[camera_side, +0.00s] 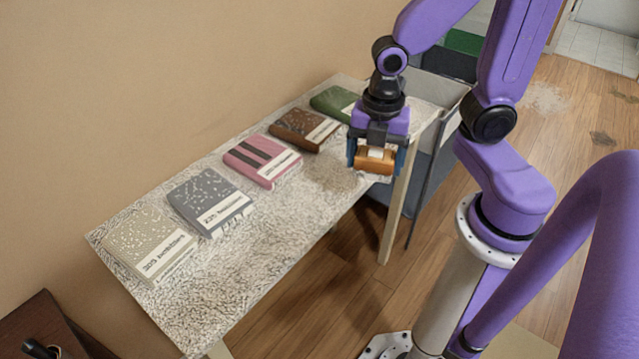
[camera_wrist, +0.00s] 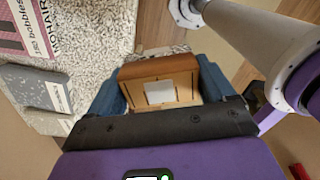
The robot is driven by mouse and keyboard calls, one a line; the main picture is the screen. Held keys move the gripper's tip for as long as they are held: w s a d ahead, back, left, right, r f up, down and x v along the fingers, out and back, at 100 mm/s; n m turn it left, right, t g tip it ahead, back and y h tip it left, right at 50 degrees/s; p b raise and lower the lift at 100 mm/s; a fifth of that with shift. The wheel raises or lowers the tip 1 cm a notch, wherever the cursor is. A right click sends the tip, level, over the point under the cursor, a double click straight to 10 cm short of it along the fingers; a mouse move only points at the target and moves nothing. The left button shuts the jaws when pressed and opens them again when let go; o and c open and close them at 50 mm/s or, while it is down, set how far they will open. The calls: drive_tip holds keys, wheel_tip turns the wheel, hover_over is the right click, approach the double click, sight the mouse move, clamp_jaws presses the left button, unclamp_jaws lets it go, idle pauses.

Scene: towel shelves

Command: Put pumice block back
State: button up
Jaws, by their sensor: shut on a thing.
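My gripper (camera_side: 376,163) is at the right edge of the speckled table, pointing down. Its blue fingers are shut on an orange-brown block, the only thing that could be the pumice block (camera_side: 374,159). In the wrist view the block (camera_wrist: 160,72) sits between the two blue fingers of my gripper (camera_wrist: 161,85), with a pale square patch on its near face. The block appears held above the table's edge; its gap to the surface is hard to tell.
On the speckled table (camera_side: 270,235) lie labelled folded towels in a row: beige (camera_side: 150,240), grey (camera_side: 209,200), pink (camera_side: 262,160), brown (camera_side: 303,129) and green (camera_side: 335,102). A grey cart (camera_side: 440,90) stands behind. The table's front strip is clear.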

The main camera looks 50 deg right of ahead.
drive_tip(key=w+f, duration=0.3)
drive_tip(key=w, duration=0.3)
approach(319, 195)
drive_tip(key=shift+s+d+f, duration=0.15)
drive_tip(key=shift+s+f, duration=0.4)
drive_tip(key=shift+s, duration=0.2)
drive_tip(key=shift+w+f, duration=0.65)
drive_tip(key=shift+f, duration=1.7)
drive_tip(key=shift+f, duration=0.2)
drive_tip(key=o, duration=1.1)
drive_tip(key=shift+o, duration=0.2)
drive_tip(key=shift+r, duration=0.15)
